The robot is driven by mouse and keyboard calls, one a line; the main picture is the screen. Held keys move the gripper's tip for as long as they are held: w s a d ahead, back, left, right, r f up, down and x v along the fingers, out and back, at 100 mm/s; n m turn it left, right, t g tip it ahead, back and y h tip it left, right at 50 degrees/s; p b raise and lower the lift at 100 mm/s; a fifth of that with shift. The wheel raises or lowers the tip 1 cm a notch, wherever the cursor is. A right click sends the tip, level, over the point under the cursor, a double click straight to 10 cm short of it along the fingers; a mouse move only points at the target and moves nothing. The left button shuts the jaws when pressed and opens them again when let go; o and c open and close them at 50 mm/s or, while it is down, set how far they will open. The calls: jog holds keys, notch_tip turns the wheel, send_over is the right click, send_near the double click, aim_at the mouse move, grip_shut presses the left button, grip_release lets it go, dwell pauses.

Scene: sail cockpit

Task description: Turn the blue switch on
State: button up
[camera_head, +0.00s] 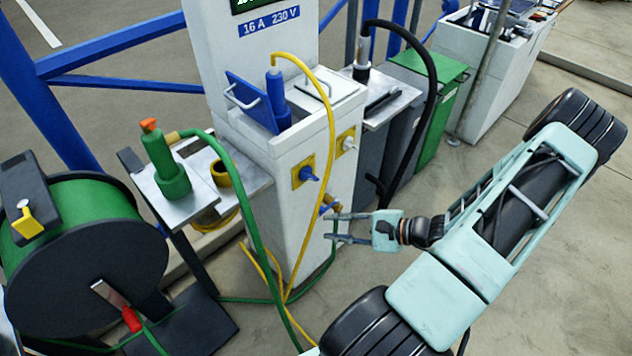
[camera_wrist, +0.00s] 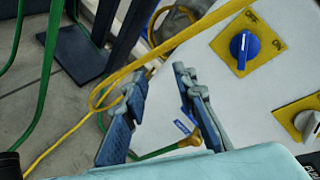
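The blue switch (camera_head: 308,173) is a knob on a yellow plate on the front of the white pedestal. In the wrist view the blue switch (camera_wrist: 243,47) is at the upper right, with ON and OFF printed on its plate. A pale line runs along the knob; I cannot tell surely which mark it points to. My gripper (camera_head: 326,227) is open and empty, in front of the pedestal, below and right of the switch in the head view. In the wrist view my gripper (camera_wrist: 160,75) has its two fingers spread, left of the switch and apart from it.
A cream knob (camera_head: 347,142) on a second yellow plate sits right of the switch, also in the wrist view (camera_wrist: 305,123). A yellow cable (camera_head: 331,130) hangs past the pedestal's front. A green hose (camera_head: 247,190) and a hose reel (camera_head: 85,255) are left.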

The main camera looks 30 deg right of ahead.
aim_at(313, 179)
jog(key=w+d+r+m+t+h+b, duration=0.1)
jog(key=w+d+r+m+t+h, duration=0.3)
jog(key=t, duration=0.3)
jog(key=shift+m+y, duration=0.5)
jog(key=shift+m, duration=0.1)
jog(key=x, duration=0.6)
jog(key=r+b+x, duration=0.1)
jog(key=x, duration=0.2)
jog(key=shift+w+a+r, duration=0.1)
jog(key=shift+w+a, duration=0.05)
jog(key=shift+a, duration=0.15)
jog(key=shift+c, duration=0.2)
grip_shut()
